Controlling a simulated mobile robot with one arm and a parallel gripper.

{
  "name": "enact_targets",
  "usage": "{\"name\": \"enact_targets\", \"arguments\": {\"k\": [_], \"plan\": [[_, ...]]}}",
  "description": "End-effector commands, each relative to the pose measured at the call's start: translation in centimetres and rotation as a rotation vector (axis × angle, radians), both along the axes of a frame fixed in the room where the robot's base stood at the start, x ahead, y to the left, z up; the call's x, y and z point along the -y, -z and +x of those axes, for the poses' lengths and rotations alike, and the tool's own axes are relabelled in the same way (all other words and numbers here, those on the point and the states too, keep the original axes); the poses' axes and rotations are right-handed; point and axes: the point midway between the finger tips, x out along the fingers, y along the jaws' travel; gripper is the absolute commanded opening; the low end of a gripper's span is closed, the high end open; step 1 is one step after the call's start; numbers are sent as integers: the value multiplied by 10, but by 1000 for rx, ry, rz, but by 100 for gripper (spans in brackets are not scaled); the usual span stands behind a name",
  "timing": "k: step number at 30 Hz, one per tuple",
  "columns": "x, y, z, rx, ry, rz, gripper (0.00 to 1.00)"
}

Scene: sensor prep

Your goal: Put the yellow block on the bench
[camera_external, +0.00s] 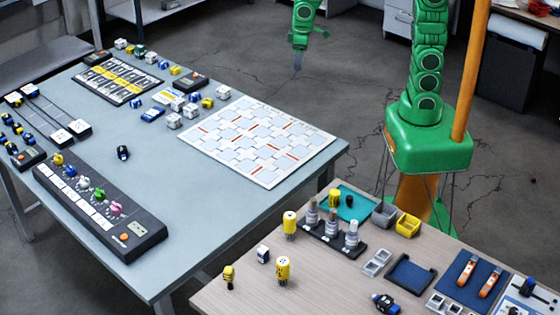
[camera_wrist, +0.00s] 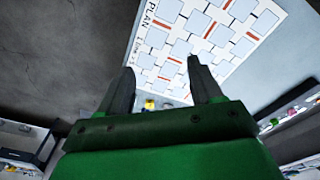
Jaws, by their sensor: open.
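Small yellow blocks lie on the blue-grey bench (camera_external: 190,220): one (camera_external: 208,103) by the white cubes near the plan sheet, another (camera_external: 175,70) farther back. I cannot tell which is the task's block. My gripper (camera_external: 298,62) hangs over the floor beyond the bench, apart from all the blocks. In the wrist view my gripper (camera_wrist: 162,78) has its two dark fingers spread with nothing held between them. A small yellow thing (camera_wrist: 150,104) shows beyond them at the bench edge, partly hidden by the gripper body.
A white plan sheet (camera_external: 258,140) covers the bench's right part. A long dark console (camera_external: 100,205) lies along its front left. A wooden table (camera_external: 330,285) in front holds yellow cylinders (camera_external: 283,268), a yellow bin (camera_external: 408,224) and a blue mat (camera_external: 473,280). The bench middle is mostly clear.

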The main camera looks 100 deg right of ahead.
Motion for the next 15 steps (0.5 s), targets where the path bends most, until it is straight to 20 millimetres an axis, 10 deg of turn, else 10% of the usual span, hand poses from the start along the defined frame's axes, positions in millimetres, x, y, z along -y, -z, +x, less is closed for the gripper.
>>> {"name": "enact_targets", "arguments": {"k": [15], "plan": [[-46, -21, -152, -123, -98, 27, 65]]}}
